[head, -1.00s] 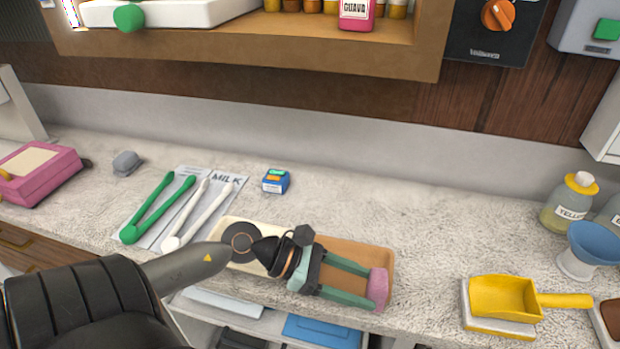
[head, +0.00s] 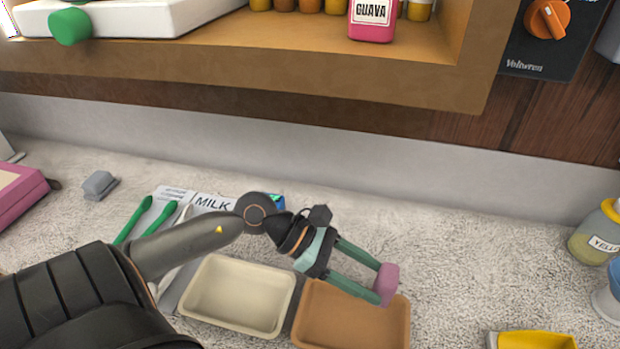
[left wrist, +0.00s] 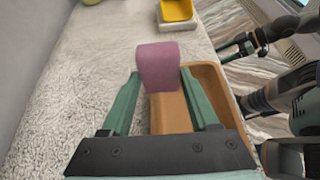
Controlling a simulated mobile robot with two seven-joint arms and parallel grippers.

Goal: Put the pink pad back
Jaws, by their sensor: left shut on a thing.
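The pink pad (head: 387,284) is a small soft-looking block. My left gripper (head: 384,280) is shut on it, one green finger on each side. In the head view the pad shows over the far right part of the brown tray (head: 352,318), seemingly above it. In the left wrist view the pad (left wrist: 158,67) sits between the fingertips, with the brown tray (left wrist: 206,82) below and to the right. A cream tray (head: 238,296) stands empty beside the brown one. My right gripper (left wrist: 238,45) seems to show at the right of the left wrist view, too small to judge.
Green tongs (head: 135,218) and a milk sheet (head: 212,203) lie at the left, partly behind my arm. A shelf (head: 300,78) overhangs the back.

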